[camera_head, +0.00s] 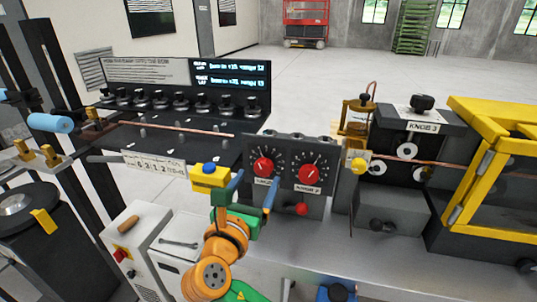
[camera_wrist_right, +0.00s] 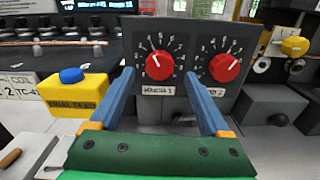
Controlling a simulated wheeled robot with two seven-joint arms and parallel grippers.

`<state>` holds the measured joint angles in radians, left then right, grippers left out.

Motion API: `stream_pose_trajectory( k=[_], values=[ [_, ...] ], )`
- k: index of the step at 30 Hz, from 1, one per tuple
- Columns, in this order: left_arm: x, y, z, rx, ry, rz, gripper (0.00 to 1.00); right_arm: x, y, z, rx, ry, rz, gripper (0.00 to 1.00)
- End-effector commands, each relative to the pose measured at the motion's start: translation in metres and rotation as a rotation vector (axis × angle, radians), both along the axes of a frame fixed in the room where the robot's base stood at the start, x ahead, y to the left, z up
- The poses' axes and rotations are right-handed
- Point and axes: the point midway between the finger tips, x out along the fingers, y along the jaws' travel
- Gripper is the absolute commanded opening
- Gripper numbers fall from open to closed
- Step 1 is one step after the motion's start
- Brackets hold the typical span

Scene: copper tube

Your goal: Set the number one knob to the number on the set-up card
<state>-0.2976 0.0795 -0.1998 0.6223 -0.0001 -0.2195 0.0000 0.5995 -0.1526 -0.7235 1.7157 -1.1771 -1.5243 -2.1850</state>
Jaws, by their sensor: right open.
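The number one knob (camera_head: 263,167) is a red round knob on a dark upright panel, above a label partly covered in the head view. In the right wrist view the knob (camera_wrist_right: 159,65) has a white numbered dial around it; its exact setting is too small to read surely. My right gripper (camera_head: 255,186) is open and empty, its blue fingers pointing at the panel. In the wrist view the knob appears between the fingertips, with no contact visible. A white card with large figures (camera_head: 152,166) lies left of the panel; I cannot tell whether it is the set-up card.
A second red knob (camera_head: 310,174), labelled knob 2, sits close to the right. A yellow box with a blue button (camera_head: 209,177) stands left of my gripper. A red-tipped lever (camera_head: 301,209) juts out below the panel. A yellow-framed guard (camera_head: 492,165) stands at the right.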

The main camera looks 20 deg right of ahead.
Motion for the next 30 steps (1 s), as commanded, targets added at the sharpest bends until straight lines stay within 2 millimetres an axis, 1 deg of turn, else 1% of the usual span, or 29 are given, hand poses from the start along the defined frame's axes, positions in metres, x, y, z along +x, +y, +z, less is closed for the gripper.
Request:
stream_pose_trajectory(
  k=[1,3,6,9,12,18,20,21,23,24,26,27,30],
  values=[
    [-0.001,-0.001,0.006,-0.001,0.001,0.000,0.00,0.006,-0.005,0.003,-0.005,0.002,-0.004,0.81],
    [-0.001,-0.001,0.011,-0.001,0.003,0.000,0.00,0.019,-0.014,0.004,-0.006,0.004,-0.004,0.81],
    [-0.003,-0.001,0.016,0.000,0.007,0.000,0.00,0.036,-0.025,0.002,-0.003,0.005,-0.003,0.81],
    [-0.006,0.000,0.018,0.001,0.012,0.000,0.00,0.047,-0.032,0.001,-0.002,0.004,0.000,0.81],
    [-0.006,0.001,0.018,0.002,0.013,-0.001,0.00,0.052,-0.036,-0.001,0.001,0.004,0.001,0.81],
    [-0.005,0.001,0.018,0.001,0.010,-0.001,0.00,0.053,-0.036,-0.002,0.002,0.005,0.002,0.81],
    [-0.004,0.001,0.018,0.002,0.008,-0.001,0.00,0.053,-0.036,-0.003,0.002,0.005,0.002,0.65],
    [-0.003,0.000,0.018,0.002,0.007,-0.001,0.00,0.053,-0.036,-0.003,0.002,0.005,0.002,0.54],
    [-0.003,0.000,0.018,0.001,0.006,-0.001,0.00,0.053,-0.035,-0.003,0.002,0.005,0.002,0.38],
    [-0.003,0.000,0.018,0.001,0.006,-0.001,0.00,0.053,-0.036,-0.003,0.002,0.005,0.002,0.27],
    [-0.002,0.000,0.018,0.001,0.005,-0.001,0.00,0.053,-0.035,-0.003,0.002,0.005,0.002,0.11],
    [-0.002,0.000,0.018,0.001,0.005,-0.001,0.00,0.053,-0.035,-0.003,0.002,0.005,0.002,0.00],
    [-0.002,0.000,0.018,0.001,0.005,-0.001,0.00,0.053,-0.035,-0.003,0.003,0.004,0.003,0.00]
  ],
)
